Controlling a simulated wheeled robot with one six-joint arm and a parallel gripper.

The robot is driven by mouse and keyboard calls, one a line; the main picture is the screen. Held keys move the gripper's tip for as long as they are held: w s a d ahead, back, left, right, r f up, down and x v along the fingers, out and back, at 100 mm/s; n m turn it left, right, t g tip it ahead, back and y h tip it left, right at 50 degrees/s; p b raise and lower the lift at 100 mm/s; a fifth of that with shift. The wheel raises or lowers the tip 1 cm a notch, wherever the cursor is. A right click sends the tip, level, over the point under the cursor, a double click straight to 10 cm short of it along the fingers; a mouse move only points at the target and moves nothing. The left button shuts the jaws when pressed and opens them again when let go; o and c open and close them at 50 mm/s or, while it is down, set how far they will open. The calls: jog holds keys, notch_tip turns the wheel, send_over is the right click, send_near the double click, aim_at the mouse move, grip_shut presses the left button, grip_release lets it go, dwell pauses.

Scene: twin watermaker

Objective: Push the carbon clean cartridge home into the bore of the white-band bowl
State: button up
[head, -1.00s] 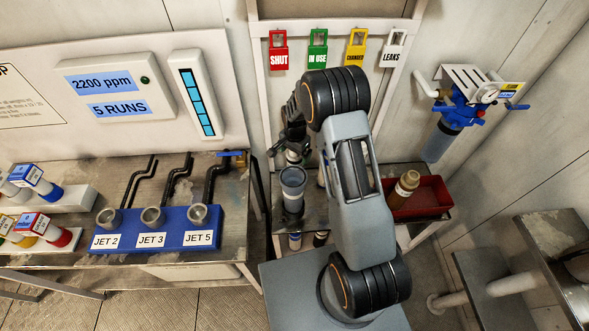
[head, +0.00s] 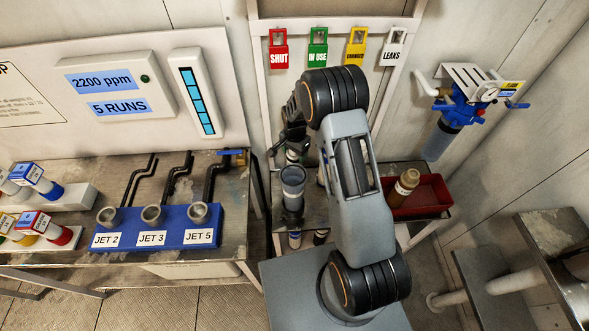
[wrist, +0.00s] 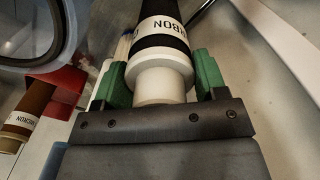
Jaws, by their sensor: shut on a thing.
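In the wrist view, the carbon cartridge (wrist: 165,35) is black with a white lettered band and a white neck. The green jaws of my gripper (wrist: 163,88) are shut on its white neck. The cartridge's far end runs out of the top of the picture. In the head view, my gripper (head: 291,140) is at the back of the small bench, just behind and above a dark grey bowl (head: 292,190). A round dark rim (wrist: 40,45) shows at the wrist view's upper left. I cannot make out a white band on the bowl or whether the cartridge is in a bore.
A red tray (head: 435,190) holding a brown carbon cartridge (head: 406,184) is at the right of the bench. A blue jet block (head: 170,238) stands on the left bench. Coloured tags hang behind. A blue filter housing (head: 455,110) is on the right wall.

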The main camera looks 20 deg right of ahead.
jog(key=c, duration=0.4)
jog(key=shift+o, duration=0.2)
jog(key=shift+r, duration=0.1)
jog(key=shift+r+b, duration=0.6)
jog(key=shift+r, duration=0.9)
jog(key=shift+d+r, duration=0.1)
jog(key=shift+r, duration=0.05)
jog(key=s+d+b, duration=0.4)
jog(key=s+d, duration=0.7)
jog(key=d, duration=0.2)
jog(key=shift+s+d, duration=0.25)
jog(key=shift+s, duration=0.1)
